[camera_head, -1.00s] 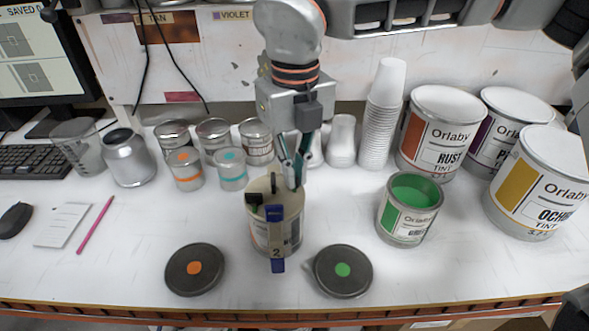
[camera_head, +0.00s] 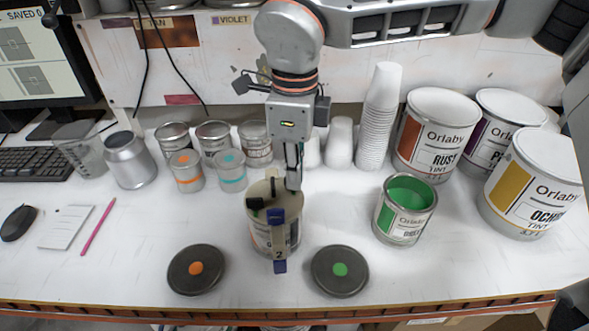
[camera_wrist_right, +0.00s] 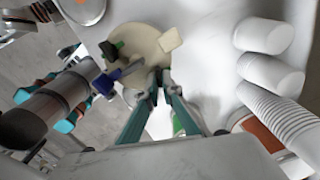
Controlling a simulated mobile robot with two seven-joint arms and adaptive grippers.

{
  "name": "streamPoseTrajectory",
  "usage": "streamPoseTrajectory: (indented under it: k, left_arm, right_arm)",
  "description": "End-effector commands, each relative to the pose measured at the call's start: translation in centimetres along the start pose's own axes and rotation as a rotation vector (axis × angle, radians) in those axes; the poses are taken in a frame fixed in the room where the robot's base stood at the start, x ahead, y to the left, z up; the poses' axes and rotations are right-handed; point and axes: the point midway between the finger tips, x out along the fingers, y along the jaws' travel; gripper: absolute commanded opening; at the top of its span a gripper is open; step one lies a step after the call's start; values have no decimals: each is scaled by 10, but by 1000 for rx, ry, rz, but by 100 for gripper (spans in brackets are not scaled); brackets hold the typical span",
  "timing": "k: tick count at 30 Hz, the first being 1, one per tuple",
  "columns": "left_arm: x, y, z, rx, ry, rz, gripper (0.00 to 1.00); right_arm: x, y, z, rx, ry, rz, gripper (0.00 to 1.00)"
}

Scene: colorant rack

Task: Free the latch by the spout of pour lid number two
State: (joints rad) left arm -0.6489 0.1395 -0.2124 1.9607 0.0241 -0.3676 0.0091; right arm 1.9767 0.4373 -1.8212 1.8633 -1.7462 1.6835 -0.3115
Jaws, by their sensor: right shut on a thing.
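The pour lid (camera_head: 288,197) is beige and sits on a can (camera_head: 262,238) in the middle of the bench. A blue latch (camera_head: 276,215) is at the front rim and a dark green one (camera_head: 255,204) at the left. A raised beige tab shows in the right wrist view (camera_wrist_right: 171,40). My right gripper (camera_head: 293,184) points down at the lid's back right rim. Its fingers (camera_wrist_right: 160,78) are together on a small part there, largely hidden by them. My left gripper is not clear in either view.
Orange-dotted (camera_head: 195,270) and green-dotted (camera_head: 340,270) dark lids lie in front on either side. An open green tint can (camera_head: 403,222) stands to the right. Small tins (camera_head: 187,172) and stacked white cups (camera_head: 379,120) stand behind. The front bench strip is mostly clear.

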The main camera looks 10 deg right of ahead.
Motion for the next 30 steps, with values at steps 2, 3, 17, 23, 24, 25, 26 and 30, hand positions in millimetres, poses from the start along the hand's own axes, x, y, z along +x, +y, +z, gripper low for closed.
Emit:
streamPoseTrajectory:
  k: [2, 3, 17, 23, 24, 25, 26, 30]
  left_arm:
    - [-1, 0, -2, 0, 0, 0, 40]
    - [-2, 0, -2, 0, 0, 0, 40]
    - [-3, -1, -5, 0, 1, 0, 40]
    - [-3, -1, -5, 0, 1, 0, 40]
    - [-3, -1, -5, 0, 1, 0, 40]
    - [-3, -1, -5, 0, 1, 0, 40]
    - [-3, -1, -6, 0, 2, 0, 40]
    - [-3, -1, -6, 0, 2, 0, 40]
  right_arm:
    - [-1, 0, 0, -46, 0, 0, 0]
    - [-1, 0, 0, -66, 0, 0, 0]
    - [0, -1, 0, -178, 0, 0, 0]
    - [0, -1, 0, -180, 0, 0, 0]
    - [0, -1, 0, -180, 0, 0, 0]
    - [0, -1, 0, -179, 0, 0, 0]
    - [0, -1, 0, -179, 0, 0, 0]
    - [0, -1, 0, -179, 0, 0, 13]
